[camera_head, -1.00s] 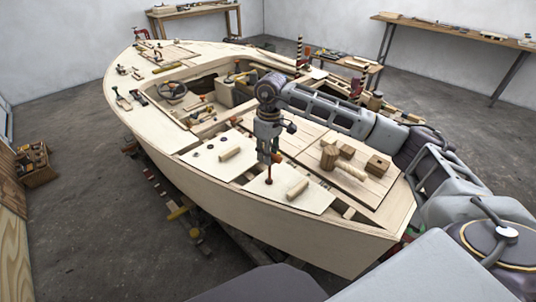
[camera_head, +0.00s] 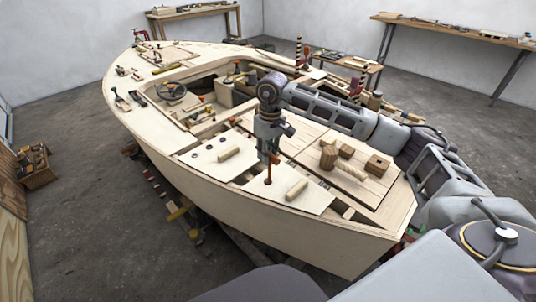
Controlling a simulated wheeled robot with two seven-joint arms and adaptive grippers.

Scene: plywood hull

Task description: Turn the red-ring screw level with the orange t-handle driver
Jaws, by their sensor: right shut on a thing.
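My right gripper (camera_head: 268,148) points down over the near deck of the plywood hull. It is shut on the orange t-handle driver (camera_head: 274,158), whose orange handle shows just under the fingers. The driver's thin shaft (camera_head: 268,174) runs down to the pale panel (camera_head: 300,198), with its tip close to a small reddish spot there. The red-ring screw is too small to make out clearly; I cannot tell whether the tip is seated in it. My left gripper is not in view.
Wooden cylinders (camera_head: 297,190) and (camera_head: 228,153) lie on the panels on either side. A wooden mallet (camera_head: 329,157) and blocks (camera_head: 377,165) rest on the deck to the right. A steering wheel (camera_head: 172,91) and tools lie further forward.

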